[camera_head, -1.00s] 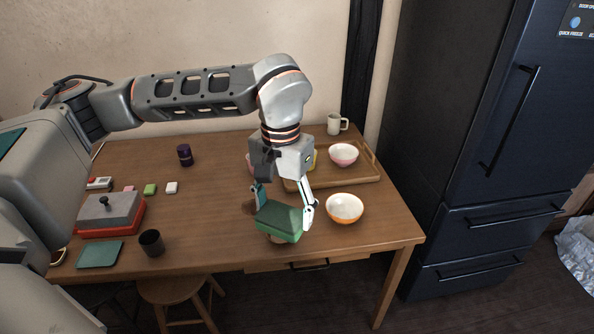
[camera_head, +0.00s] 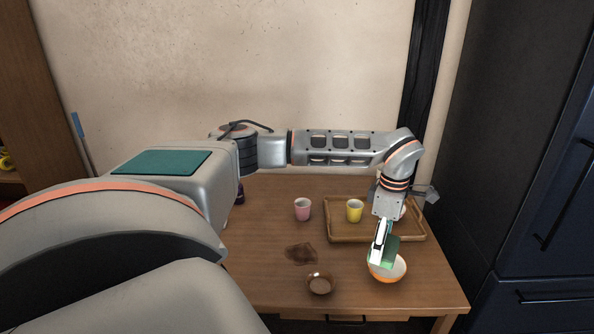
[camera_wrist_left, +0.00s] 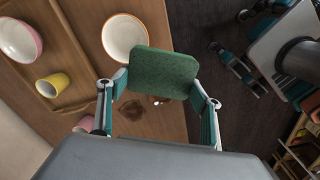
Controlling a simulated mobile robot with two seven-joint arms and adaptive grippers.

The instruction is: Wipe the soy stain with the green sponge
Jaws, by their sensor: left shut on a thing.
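My left gripper (camera_head: 381,243) is shut on the green sponge (camera_head: 391,250), holding it above the table. In the head view the sponge overlaps the far edge of the orange-rimmed bowl (camera_head: 390,272); it looks raised. In the left wrist view the sponge (camera_wrist_left: 163,72) sits between the fingertips (camera_wrist_left: 160,85). The soy stain (camera_head: 300,253) is a dark brown patch on the wooden table, left of the gripper. It also shows in the wrist view (camera_wrist_left: 132,110), below the sponge. Teal and white parts in the wrist view look like my right gripper (camera_wrist_left: 238,68); its opening is unclear.
A small brown bowl (camera_head: 320,284) stands just in front of the stain. A pink cup (camera_head: 303,209) is behind it. A wooden tray (camera_head: 345,232) holds a yellow cup (camera_head: 354,210). A dark fridge (camera_head: 540,150) stands at right. Table left of the stain is bare where visible.

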